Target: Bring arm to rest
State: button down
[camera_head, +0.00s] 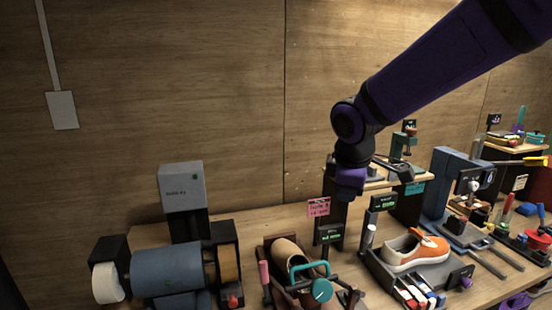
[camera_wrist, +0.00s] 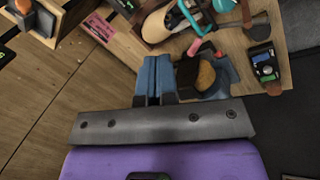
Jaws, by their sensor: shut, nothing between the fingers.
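My arm comes in from the upper right in the head view, held above the workbench (camera_head: 255,218). Its purple wrist end hangs near the middle of that view, in front of the wooden back wall. In the wrist view the two blue fingers of my gripper (camera_wrist: 154,66) are together, with nothing held between them. They point toward the bench and appear apart from the things on it.
A tan shoe (camera_head: 287,251) sits in a holder with a teal clamp (camera_head: 320,289). An orange and cream sneaker (camera_head: 428,250) stands right of it. A blue machine (camera_head: 167,272) is at left. Several tools crowd the right side. The space above the left bench is clear.

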jog(key=s+d+r+m, duration=0.4)
jog(key=s+d+m, duration=0.3)
jog(key=s, duration=0.4)
jog(key=s+d+r+m+t, duration=0.1)
jog(key=s+d+r+m, duration=0.2)
jog(key=s+d+m, duration=0.4)
jog(key=s+d, duration=0.1)
jog(key=s, duration=0.4)
jog(key=shift+d+r+m+t+y, duration=0.25)
jog(key=shift+r+m+t+y, duration=0.05)
jog(key=shift+r+m, duration=0.1)
